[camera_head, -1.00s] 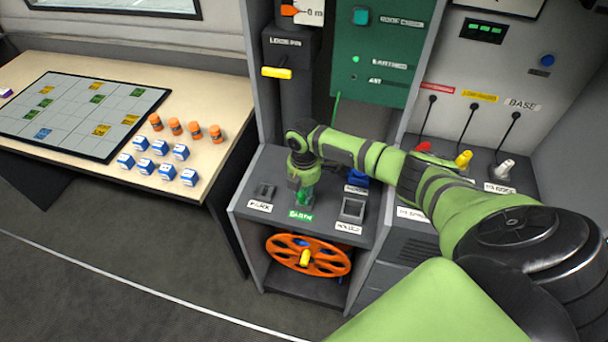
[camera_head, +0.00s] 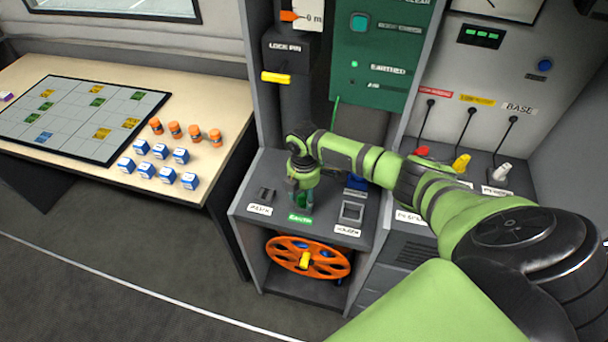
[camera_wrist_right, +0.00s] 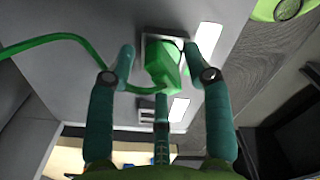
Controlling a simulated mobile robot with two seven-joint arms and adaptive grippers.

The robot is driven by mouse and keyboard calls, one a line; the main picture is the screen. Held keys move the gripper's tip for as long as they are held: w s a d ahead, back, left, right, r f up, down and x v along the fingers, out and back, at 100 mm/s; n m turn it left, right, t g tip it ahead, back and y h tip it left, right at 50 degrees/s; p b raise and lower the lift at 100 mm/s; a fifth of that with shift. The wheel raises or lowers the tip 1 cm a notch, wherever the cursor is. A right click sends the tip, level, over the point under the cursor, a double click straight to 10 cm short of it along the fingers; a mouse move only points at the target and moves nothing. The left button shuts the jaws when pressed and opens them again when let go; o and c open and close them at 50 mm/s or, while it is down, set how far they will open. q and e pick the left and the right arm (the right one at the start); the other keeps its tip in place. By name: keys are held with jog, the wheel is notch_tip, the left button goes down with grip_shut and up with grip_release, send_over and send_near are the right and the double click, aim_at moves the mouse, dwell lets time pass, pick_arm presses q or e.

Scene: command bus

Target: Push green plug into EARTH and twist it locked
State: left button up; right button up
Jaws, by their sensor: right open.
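The green plug (camera_wrist_right: 163,65) sits at the socket above the green EARTH label (camera_head: 299,218) on the grey console. I cannot tell how deep it is seated or whether it is twisted. A green cable (camera_wrist_right: 45,40) runs from it to the left in the right wrist view. My right gripper (camera_head: 302,198) points down over the plug, hiding most of it in the head view. In the right wrist view, its open teal fingers (camera_wrist_right: 160,66) surround the plug with gaps visible. My left gripper is out of view.
The PARK socket (camera_head: 266,194) is left of EARTH and the HOLDER socket (camera_head: 352,211) right of it. A blue object (camera_head: 357,182) lies behind HOLDER. An orange reel (camera_head: 307,258) is below. A table (camera_head: 215,95) with blocks stands left. Red, yellow and white plugs are right.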

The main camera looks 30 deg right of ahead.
notch_tip(320, 180, up, 12)
jog(key=f, duration=0.1)
jog(key=s+a+f+m+t+y, duration=0.1)
jog(key=s+a+f+m, duration=0.1)
jog(key=s+a+f, duration=0.35)
jog(key=s+a+f+m+t+y, duration=0.1)
jog(key=s+a+f+m, duration=0.1)
jog(key=s+a, duration=0.6)
jog(key=s+d+r+m+t+h, duration=0.2)
jog(key=s+r+m, duration=0.1)
jog(key=s+m, duration=0.75)
notch_tip(320, 180, down, 26)
jog(key=s+g+b, duration=0.2)
jog(key=s, duration=0.1)
jog(key=s+d+f+g, duration=0.1)
jog(key=s+d+f, duration=0.2)
jog(key=s+f, duration=1)
jog(key=shift+s+f+n+b, duration=0.3)
jog(key=shift+s+f+n, duration=0.05)
jog(key=shift+s, duration=0.6)
jog(key=shift+c, duration=1.2)
jog(key=shift+s+d, duration=0.1)
jog(key=shift+s, duration=0.05)
